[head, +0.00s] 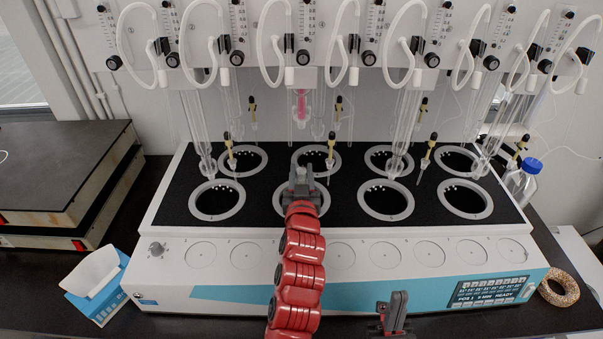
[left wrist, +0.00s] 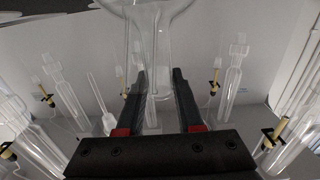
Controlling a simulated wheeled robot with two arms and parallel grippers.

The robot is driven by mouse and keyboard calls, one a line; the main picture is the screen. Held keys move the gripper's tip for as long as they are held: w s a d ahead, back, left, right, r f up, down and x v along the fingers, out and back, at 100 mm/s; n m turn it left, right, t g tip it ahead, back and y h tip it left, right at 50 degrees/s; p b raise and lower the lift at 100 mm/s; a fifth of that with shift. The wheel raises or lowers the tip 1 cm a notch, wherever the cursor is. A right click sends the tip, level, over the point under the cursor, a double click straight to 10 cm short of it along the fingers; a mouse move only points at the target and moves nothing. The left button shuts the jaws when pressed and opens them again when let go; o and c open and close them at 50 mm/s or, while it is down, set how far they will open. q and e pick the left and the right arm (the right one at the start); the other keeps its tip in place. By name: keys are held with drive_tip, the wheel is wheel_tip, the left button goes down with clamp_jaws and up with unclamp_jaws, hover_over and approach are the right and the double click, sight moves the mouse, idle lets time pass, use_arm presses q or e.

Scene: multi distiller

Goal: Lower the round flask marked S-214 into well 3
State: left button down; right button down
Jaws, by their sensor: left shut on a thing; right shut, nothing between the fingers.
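My left gripper (head: 302,182) is at the second front well (head: 279,200) from the left, its arm covering part of that well's ring. In the left wrist view the same gripper (left wrist: 159,82) is shut on a clear glass neck (left wrist: 161,60), which widens into a glass body (left wrist: 150,12) at the top edge. No S-214 marking shows, and my gripper and arm hide the flask in the head view. The other front wells (head: 217,214), (head: 386,214) and (head: 465,214) look empty of flasks. Well numbers are not readable. My right gripper (head: 393,308) is shut and empty at the front.
Glass tubes (head: 402,130) and yellow-capped stems (head: 431,148) stand over the back wells. Hoses (head: 345,40) hang behind. A blue-capped bottle (head: 522,182) stands at right, a cork ring (head: 558,288) lies front right, and a blue-and-white holder (head: 97,285) stands at left.

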use_arm(q)
drive_tip(key=shift+f+b, duration=0.15)
drive_tip(key=shift+b, duration=0.2)
idle(0.5)
drive_tip(key=shift+c, duration=2.3)
unclamp_jaws()
drive_tip(key=s+b, duration=0.1)
drive_tip(key=s, duration=0.4)
drive_tip(key=s+b, duration=0.2)
drive_tip(key=s, duration=0.3)
drive_tip(key=shift+s+d+f, duration=0.15)
drive_tip(key=shift+f, duration=0.05)
drive_tip(key=s+p, duration=0.5)
drive_tip(key=s, duration=0.2)
drive_tip(key=shift+r, duration=0.2)
drive_tip(key=shift+s, duration=0.1)
